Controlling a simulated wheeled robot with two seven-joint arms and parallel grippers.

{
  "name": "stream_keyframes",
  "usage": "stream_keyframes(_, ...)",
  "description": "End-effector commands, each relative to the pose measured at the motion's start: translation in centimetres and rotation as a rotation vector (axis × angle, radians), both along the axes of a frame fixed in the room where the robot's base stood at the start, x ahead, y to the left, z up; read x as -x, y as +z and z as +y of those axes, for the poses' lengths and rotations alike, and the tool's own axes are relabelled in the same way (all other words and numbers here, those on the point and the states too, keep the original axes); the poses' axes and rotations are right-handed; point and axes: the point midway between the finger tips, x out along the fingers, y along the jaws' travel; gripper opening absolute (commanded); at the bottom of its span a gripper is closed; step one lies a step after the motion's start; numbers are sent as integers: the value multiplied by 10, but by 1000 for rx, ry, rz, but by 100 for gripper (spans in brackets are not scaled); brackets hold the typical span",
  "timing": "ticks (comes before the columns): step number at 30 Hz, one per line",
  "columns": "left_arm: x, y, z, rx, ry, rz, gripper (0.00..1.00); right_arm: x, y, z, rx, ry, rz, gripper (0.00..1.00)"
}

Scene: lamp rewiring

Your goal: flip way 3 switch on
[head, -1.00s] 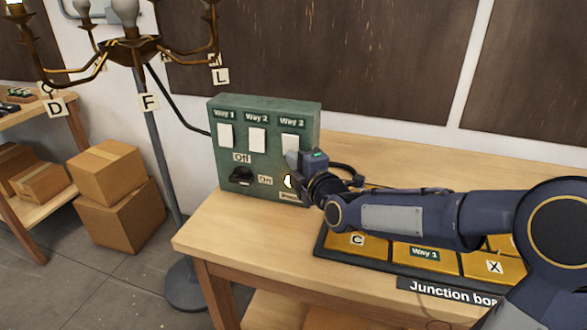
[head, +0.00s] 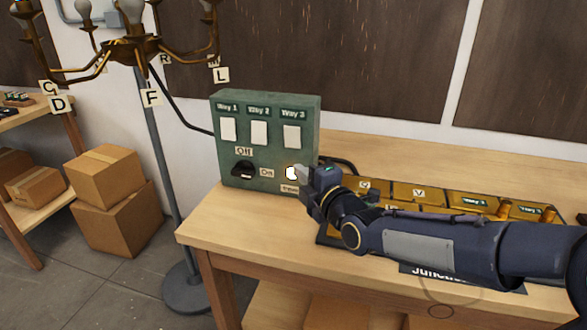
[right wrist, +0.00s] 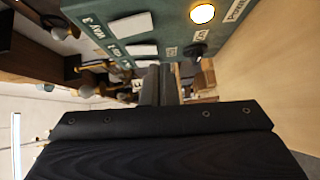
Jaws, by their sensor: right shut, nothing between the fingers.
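The green switch box (head: 225,172) stands on the wooden workbench, with three white rocker switches under labels Way 1, Way 2 and Way 3. The Way 3 switch (head: 292,136) is the rightmost and is fully in sight; its tilt is too small to read. It also shows near the top of the right wrist view (right wrist: 131,25). My right gripper (head: 303,174) is shut and empty, below the Way 3 switch and near the glowing round power lamp (head: 291,173). Its closed fingers show in the right wrist view (right wrist: 158,85). My left gripper is out of view.
A black knob (head: 243,170) sits between Off and On on the box's lower left. The junction box tray (head: 326,240) lies right of the box, partly behind my right arm. A chandelier (head: 130,48) hangs at the left. Cardboard boxes (head: 105,175) stand on the floor.

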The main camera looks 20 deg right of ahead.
Motion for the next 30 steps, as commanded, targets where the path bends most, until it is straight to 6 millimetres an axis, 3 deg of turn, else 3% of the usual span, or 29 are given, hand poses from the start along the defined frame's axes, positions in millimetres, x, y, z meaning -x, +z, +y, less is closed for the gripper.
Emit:
stream_keyframes(4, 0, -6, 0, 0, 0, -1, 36, 26, -3, -5, 2, -1, -2, 0)
stream_keyframes(9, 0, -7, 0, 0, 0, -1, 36, 44, -4, -9, 1, 0, 0, 0)
stream_keyframes(26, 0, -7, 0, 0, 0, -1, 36, 50, -4, -10, 0, 1, 0, 0)
stream_keyframes(30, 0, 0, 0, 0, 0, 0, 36, 56, -2, -13, -60, -15, 52, 0)
